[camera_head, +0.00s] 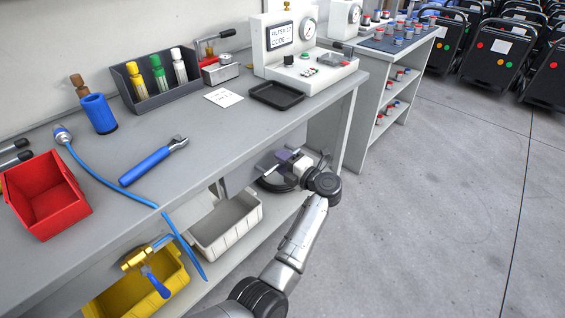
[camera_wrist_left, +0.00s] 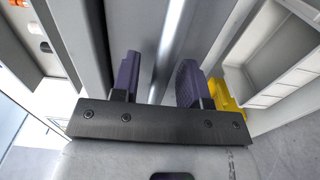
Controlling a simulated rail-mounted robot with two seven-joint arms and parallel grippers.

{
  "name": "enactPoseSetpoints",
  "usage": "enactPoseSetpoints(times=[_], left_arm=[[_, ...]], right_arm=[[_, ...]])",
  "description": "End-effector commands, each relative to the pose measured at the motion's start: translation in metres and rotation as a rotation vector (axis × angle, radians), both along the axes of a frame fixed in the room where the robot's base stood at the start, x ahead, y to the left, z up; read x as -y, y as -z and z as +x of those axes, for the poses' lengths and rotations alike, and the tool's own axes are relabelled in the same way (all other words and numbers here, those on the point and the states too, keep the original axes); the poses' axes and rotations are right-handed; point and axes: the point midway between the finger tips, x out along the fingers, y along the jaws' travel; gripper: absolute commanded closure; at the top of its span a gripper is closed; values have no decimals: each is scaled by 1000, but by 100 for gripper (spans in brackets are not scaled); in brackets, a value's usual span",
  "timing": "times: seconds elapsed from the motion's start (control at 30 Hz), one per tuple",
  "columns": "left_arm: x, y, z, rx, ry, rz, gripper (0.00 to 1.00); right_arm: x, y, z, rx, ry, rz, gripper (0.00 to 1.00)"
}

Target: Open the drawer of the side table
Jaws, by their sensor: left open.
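The side table is the long grey workbench (camera_head: 215,130), whose front edge runs across the head view. A grey panel (camera_head: 238,178) hangs under its top and looks like part of the drawer; most of it is hidden by the tabletop. My left gripper (camera_head: 282,160) is at the bench's front, below the tabletop edge. In the left wrist view its two purple fingers (camera_wrist_left: 159,80) are apart. A bright silvery bar (camera_wrist_left: 172,40) runs between them, seemingly the drawer's handle or edge; I cannot tell whether the fingers touch it. My right gripper is not in view.
A red bin (camera_head: 47,195), a blue tool (camera_head: 153,162) and a gauge box (camera_head: 303,60) stand on top. The floor (camera_head: 430,200) right of the bench is clear.

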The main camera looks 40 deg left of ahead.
Motion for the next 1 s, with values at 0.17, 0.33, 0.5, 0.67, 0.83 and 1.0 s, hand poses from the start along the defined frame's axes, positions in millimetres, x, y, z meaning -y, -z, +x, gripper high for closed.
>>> enactPoseSetpoints(times=[0.17,0.33,0.5,0.67,0.83,1.0], left_arm=[[0,0,0,1,0,0,67],[0,0,0,1,0,0,83],[0,0,0,1,0,0,99],[0,0,0,1,0,0,100],[0,0,0,1,0,0,100],[-1,-2,-4,1,-15,-1,100]], right_arm=[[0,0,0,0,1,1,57],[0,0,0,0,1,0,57],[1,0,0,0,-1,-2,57],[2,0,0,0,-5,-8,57],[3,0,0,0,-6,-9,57],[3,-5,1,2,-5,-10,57]])
